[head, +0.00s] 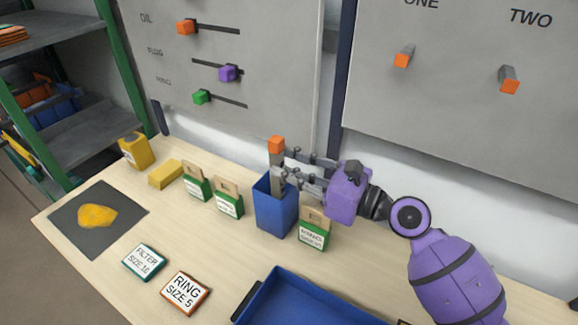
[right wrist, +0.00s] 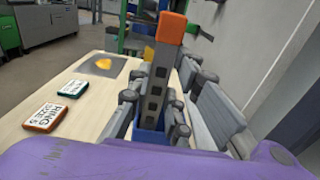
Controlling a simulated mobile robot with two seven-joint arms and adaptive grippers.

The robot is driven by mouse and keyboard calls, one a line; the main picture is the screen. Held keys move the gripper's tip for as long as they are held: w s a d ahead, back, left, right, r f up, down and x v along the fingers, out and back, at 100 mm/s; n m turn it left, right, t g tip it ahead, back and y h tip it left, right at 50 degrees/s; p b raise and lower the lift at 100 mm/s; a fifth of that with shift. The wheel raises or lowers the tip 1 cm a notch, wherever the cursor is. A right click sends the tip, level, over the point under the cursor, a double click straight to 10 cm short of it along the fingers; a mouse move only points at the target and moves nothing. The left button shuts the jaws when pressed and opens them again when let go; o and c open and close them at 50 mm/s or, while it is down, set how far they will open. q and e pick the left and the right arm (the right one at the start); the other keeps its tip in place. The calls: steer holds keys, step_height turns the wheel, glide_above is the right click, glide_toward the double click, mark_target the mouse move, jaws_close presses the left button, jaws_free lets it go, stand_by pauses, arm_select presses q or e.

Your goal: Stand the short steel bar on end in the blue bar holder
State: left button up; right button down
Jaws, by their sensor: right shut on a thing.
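The short steel bar (head: 276,160) is grey with an orange end cap and stands upright, cap up. It also shows in the right wrist view (right wrist: 158,88), with dark square marks along its side. My right gripper (head: 281,166) is shut on the bar from the right. The blue bar holder (head: 275,214) is an open-topped box directly below. The bar's lower part is at the holder's mouth; its bottom end is hidden, so I cannot tell how deep it reaches. In the right wrist view the holder (right wrist: 149,138) is mostly covered. My left gripper is not in view.
Green-and-white labelled boxes (head: 229,199) stand left of the holder, and a similar box (head: 313,230) stands close at its right. A blue tray (head: 300,300) lies in front. A yellow block (head: 165,174) and a dark mat (head: 74,231) are at left. A grey panel stands behind.

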steer(key=shift+r, duration=0.1)
steer(key=c, duration=1.5)
jaws_free()
steer(key=shift+c, duration=0.2)
steer(key=shift+s+d, duration=0.1)
steer(key=v, duration=1.1)
steer(key=shift+s+d, duration=0.2)
steer(key=shift+d, duration=0.15)
